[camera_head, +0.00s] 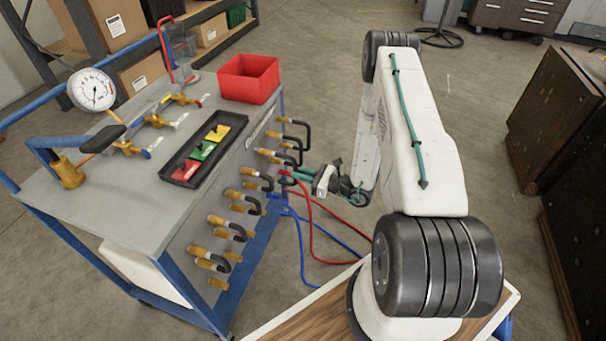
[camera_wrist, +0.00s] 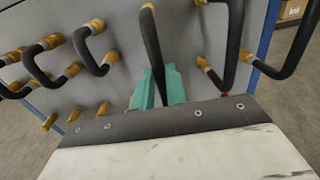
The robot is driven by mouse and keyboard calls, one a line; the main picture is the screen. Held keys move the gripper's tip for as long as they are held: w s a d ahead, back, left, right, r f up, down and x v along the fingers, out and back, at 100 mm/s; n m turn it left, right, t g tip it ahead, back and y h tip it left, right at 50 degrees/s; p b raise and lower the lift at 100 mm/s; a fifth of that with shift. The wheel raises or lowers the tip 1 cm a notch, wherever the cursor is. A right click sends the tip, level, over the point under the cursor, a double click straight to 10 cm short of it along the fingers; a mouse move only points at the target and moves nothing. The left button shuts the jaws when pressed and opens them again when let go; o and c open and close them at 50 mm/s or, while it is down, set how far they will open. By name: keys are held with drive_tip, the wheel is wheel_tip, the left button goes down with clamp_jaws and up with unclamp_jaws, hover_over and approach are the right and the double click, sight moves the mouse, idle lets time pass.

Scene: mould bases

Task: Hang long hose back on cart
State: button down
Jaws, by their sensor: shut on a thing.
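The cart (camera_head: 130,206) has a grey top and side panel in a blue frame. Several short black hoses with brass ends, such as one at the upper right (camera_head: 298,124), sit on its side panel. My gripper (camera_head: 296,175) is at the right part of that panel, and its teal fingers also show in the wrist view (camera_wrist: 160,88). It is shut on a black hose (camera_wrist: 151,40), longer than its neighbours there, with a brass end at the top. The hose's lower end is hidden by the fingers and gripper body. I cannot tell whether its brass end touches the panel.
Neighbouring black hoses (camera_wrist: 235,40) are close on both sides of my gripper. A red hose (camera_head: 312,228) and a blue hose (camera_head: 299,240) trail to the floor below. A red bin (camera_head: 249,80) and a black tray (camera_head: 181,157) are on the cart top. Brown cabinets (camera_head: 562,115) stand at right.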

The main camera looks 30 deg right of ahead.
drive_tip(key=shift+w+a, duration=0.25)
drive_tip(key=shift+w, duration=0.05)
idle(0.4)
drive_tip(key=shift+w+a, duration=0.2)
drive_tip(key=c, duration=0.9)
unclamp_jaws()
drive_tip(key=shift+c, duration=0.2)
drive_tip(key=shift+s+d, duration=0.1)
drive_tip(key=v, duration=0.6)
drive_tip(key=shift+s+d, duration=0.2)
drive_tip(key=shift+s, duration=0.15)
